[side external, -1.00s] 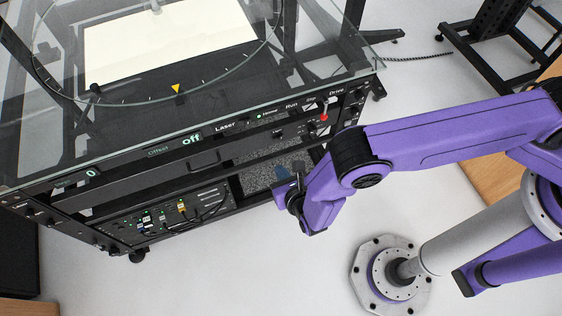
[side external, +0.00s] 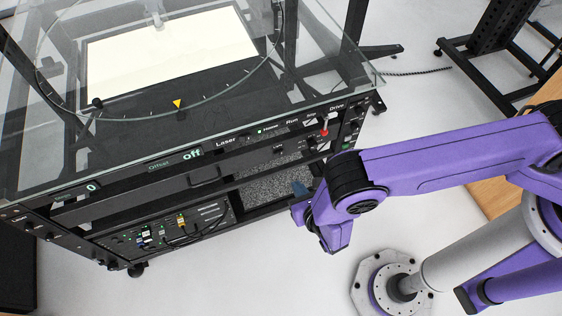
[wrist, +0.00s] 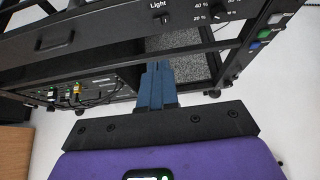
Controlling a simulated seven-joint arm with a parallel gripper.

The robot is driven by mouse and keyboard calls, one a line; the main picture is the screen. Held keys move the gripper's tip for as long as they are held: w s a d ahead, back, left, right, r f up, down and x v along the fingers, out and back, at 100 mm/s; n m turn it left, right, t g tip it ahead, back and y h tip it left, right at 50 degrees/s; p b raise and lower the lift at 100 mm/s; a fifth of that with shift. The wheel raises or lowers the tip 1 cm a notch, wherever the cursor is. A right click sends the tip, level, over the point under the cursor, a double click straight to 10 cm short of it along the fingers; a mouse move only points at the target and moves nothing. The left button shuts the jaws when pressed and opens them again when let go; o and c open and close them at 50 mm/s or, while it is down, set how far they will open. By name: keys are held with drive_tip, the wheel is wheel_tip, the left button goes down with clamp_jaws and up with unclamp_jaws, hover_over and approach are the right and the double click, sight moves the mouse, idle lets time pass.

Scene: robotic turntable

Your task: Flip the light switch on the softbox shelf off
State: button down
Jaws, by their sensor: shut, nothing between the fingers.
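The light switch (wrist: 166,18) is a small toggle beside the "Light" label on the dark shelf front, near the top edge of the wrist view. Its lever position is too small to tell. The softbox panel (side external: 170,45) shows bright cream-white under the glass turntable. My gripper (wrist: 156,68) has blue fingers pressed together with nothing between them.
A dimmer knob (wrist: 216,11) with percent marks is right of the switch. A drawer handle (wrist: 54,41) projects at the left. Coloured buttons (wrist: 262,34) line the right post. A red-tipped lever (side external: 324,131) stands on the upper panel. Cables (side external: 183,225) hang from the lower left unit.

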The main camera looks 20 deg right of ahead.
approach(277, 155)
wheel_tip(277, 155, down, 3)
drive_tip(key=w, duration=0.2)
drive_tip(key=shift+w+f, duration=0.15)
drive_tip(key=shift+w, duration=1.6)
